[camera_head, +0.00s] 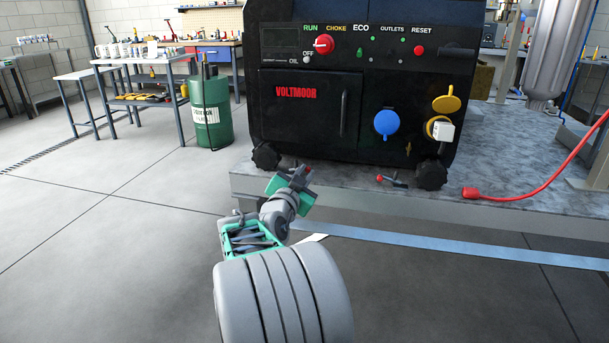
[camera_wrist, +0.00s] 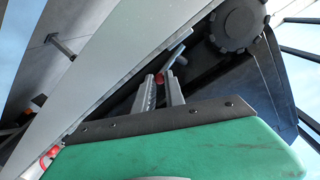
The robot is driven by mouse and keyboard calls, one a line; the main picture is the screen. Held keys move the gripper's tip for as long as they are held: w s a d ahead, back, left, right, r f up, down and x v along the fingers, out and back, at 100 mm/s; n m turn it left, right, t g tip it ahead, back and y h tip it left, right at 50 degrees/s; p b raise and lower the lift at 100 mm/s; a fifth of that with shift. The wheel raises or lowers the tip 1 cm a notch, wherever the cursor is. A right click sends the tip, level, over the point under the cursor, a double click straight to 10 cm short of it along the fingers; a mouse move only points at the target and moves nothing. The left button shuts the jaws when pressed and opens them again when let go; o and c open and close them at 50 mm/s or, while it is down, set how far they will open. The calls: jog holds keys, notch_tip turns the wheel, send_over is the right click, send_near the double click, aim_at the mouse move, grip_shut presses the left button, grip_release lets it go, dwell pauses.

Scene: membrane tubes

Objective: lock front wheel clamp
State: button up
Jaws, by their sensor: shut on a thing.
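The black generator marked VOLTMOOR (camera_head: 300,140) stands on a grey platform (camera_head: 480,215). My gripper (camera_head: 304,172) is at the platform's front edge, just right of the left knobbly wheel (camera_head: 265,157). In the wrist view my gripper's fingers (camera_wrist: 160,88) are closed around the red knob (camera_wrist: 158,77) of a small clamp lever. Its metal part (camera_wrist: 177,47) points toward a black wheel (camera_wrist: 238,24). The fingers hide part of the knob; I cannot tell the clamp's exact lock state. A second red-knobbed clamp (camera_head: 392,181) lies beside the right wheel (camera_head: 431,175).
A red cable plug (camera_head: 471,194) lies on the platform at right. A white plug (camera_head: 443,132) sits in the generator's panel. A green cylinder (camera_head: 210,110) and workbenches (camera_head: 150,62) stand at back left.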

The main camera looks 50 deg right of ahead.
grip_shut()
jog(key=w+a+r+n+t+p, duration=0.1)
jog(key=w+r+n+p, duration=0.3)
jog(key=n, duration=1.1)
jog(key=shift+w+a+n+p, duration=0.4)
jog(key=shift+w+a+p, duration=0.1)
jog(key=shift+w+a, duration=0.1)
dwell(0.4)
jog(key=o, duration=0.7)
grip_release()
